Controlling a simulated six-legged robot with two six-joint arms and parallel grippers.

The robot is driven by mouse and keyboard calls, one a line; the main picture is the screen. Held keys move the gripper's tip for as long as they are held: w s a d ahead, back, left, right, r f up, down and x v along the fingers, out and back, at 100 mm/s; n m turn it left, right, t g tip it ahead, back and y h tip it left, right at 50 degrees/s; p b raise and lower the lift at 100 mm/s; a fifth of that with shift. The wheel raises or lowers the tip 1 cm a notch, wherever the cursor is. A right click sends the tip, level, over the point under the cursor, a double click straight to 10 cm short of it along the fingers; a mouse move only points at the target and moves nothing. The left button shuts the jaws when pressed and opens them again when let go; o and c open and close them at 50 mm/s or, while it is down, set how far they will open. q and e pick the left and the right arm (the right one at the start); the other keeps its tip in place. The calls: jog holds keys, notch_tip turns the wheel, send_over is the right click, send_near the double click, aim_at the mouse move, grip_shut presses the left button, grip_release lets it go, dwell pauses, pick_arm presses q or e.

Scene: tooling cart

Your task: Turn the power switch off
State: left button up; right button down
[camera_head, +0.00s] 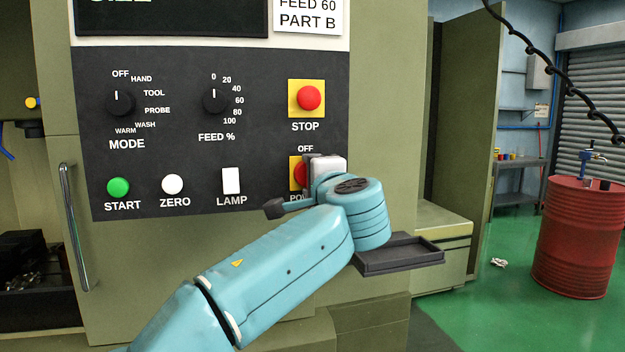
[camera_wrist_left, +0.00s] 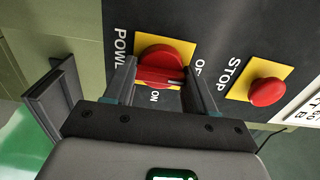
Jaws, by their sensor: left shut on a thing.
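The power switch is a red knob on a yellow plate (camera_head: 296,172), partly hidden behind my left gripper (camera_head: 314,172) in the head view. In the left wrist view the red power switch (camera_wrist_left: 160,68) sits between the two fingers of my left gripper (camera_wrist_left: 163,80), one at each end of its raised handle. The gripper is shut on it. A white mark on the handle lies at its right end, on the side of the OFF label. The ON label is below the knob in that view. My right gripper is not in view.
The red STOP button (camera_head: 309,98) is just above the switch. The white LAMP switch (camera_head: 231,181), ZERO button (camera_head: 172,184) and green START button (camera_head: 118,186) are to the left. A dark tray (camera_head: 400,256) juts out below the panel at right.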

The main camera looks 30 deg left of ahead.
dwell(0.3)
pick_arm(q)
jog(key=o, duration=1)
jog(key=b+v, duration=0.2)
jog(key=v, duration=1.4)
jog(key=shift+s, duration=0.15)
jog(key=shift+d, duration=0.1)
